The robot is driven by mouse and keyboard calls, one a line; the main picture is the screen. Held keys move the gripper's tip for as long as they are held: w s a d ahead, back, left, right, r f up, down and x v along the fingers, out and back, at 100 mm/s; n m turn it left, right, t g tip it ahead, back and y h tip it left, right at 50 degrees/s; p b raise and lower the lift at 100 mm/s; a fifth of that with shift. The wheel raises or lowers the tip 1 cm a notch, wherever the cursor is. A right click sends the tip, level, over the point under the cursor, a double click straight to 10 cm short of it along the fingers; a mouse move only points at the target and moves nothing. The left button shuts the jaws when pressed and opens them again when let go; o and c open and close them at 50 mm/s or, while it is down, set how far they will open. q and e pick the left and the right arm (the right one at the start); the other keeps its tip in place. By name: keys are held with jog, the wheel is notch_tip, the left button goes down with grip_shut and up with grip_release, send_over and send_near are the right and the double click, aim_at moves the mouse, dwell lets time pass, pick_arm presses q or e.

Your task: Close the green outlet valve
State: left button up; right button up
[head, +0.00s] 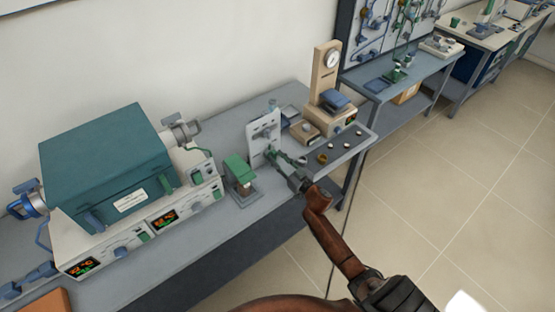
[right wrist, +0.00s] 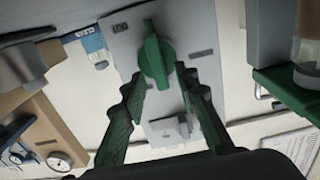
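The green valve handle (right wrist: 157,62) is a long knob on a pale upright panel (right wrist: 206,60). In the right wrist view it stands lengthwise up the picture, slightly tilted. In the head view the panel (head: 257,128) stands on the grey bench, and the handle is hard to tell from my green fingertips. My right gripper (head: 272,154) reaches the panel's front. Its fingers (right wrist: 160,86) are open, one on each side of the handle's lower end; I cannot tell whether they touch it. My left gripper is not in view.
A green stand (head: 241,174) is left of the panel. Further left is a teal-topped furnace (head: 108,160) with lit displays. Right of the panel are a beige gauge column (head: 325,72) and a grey tray (head: 350,150) with small pieces. Open floor lies right of the bench.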

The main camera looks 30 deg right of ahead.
jog(key=shift+w, duration=0.1)
jog(key=shift+c, duration=0.5)
grip_shut()
jog(key=shift+a+n, duration=0.1)
jog(key=shift+n, duration=0.3)
jog(key=n, duration=0.3)
jog(key=shift+a+f+n, duration=0.1)
jog(key=shift+a+n, duration=0.15)
jog(key=shift+n, duration=0.05)
jog(key=n, duration=0.2)
jog(key=n+b, duration=0.1)
jog(key=shift+a+f+n, duration=0.2)
jog(key=shift+n, duration=0.2)
jog(key=n, duration=0.2)
jog(key=n+b, duration=0.1)
jog(key=n, duration=0.1)
jog(key=shift+a+f+b, duration=0.2)
jog(key=shift+f+b, duration=0.1)
jog(key=shift+f, duration=0.05)
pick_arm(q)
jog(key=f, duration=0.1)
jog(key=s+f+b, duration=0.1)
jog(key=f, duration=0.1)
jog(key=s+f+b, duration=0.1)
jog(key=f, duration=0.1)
pick_arm(e)
jog(key=n, duration=0.5)
jog(key=shift+a+f+n, duration=0.1)
jog(key=shift+f+n, duration=0.15)
jog(key=shift+n, duration=0.15)
